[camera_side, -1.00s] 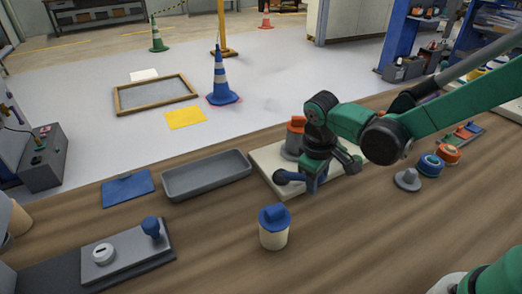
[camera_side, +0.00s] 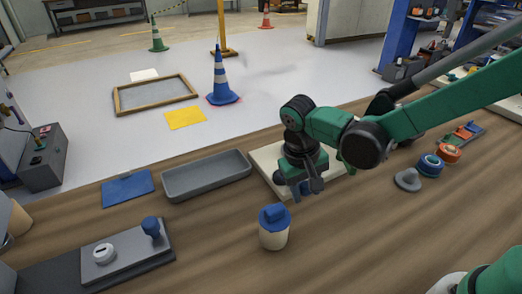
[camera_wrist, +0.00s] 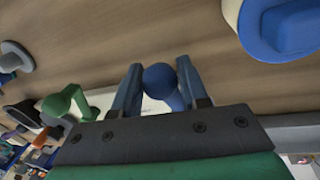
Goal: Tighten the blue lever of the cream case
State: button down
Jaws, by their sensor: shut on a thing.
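The cream case (camera_side: 263,160) is a flat pale slab on the wooden bench, mostly hidden under my arm in the side view. My gripper (camera_side: 305,189) is low over its front edge. In the wrist view my gripper (camera_wrist: 160,75) is shut on the blue lever, with a finger on each side of its round blue knob (camera_wrist: 160,77). The lever's pivot is hidden by the gripper body. A green lever (camera_wrist: 60,104) with a round knob stands to the left in the wrist view. The lever's exact angle cannot be told.
A cream cup with a blue lid (camera_side: 273,230) stands close in front of the case. A grey tray (camera_side: 206,176) lies to the left. A grey knobbed piece (camera_side: 407,180) and blue and orange rings (camera_side: 430,165) are to the right.

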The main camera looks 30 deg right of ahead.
jog(key=shift+c, duration=2.4)
grip_release()
jog(key=shift+r, duration=0.1)
jog(key=shift+w+a+r, duration=0.1)
jog(key=shift+a+r, duration=0.1)
jog(key=shift+r, duration=0.7)
jog(key=shift+s+a+r, duration=0.1)
jog(key=shift+a+r, duration=0.05)
jog(key=shift+r, duration=0.7)
jog(key=shift+w+a+r, duration=0.1)
jog(key=shift+a+r, duration=0.1)
jog(key=shift+r, duration=0.7)
jog(key=s+d+r+n+t+y, duration=0.1)
jog(key=s+d+r+t+y, duration=0.1)
jog(key=s+d+r+t, duration=0.2)
jog(key=s+d+t, duration=0.1)
jog(key=d+t, duration=0.2)
jog(key=d, duration=0.1)
jog(key=shift+d+r+n+t, duration=0.2)
jog(key=shift+d+n+t, duration=0.1)
jog(key=shift+d+n, duration=0.1)
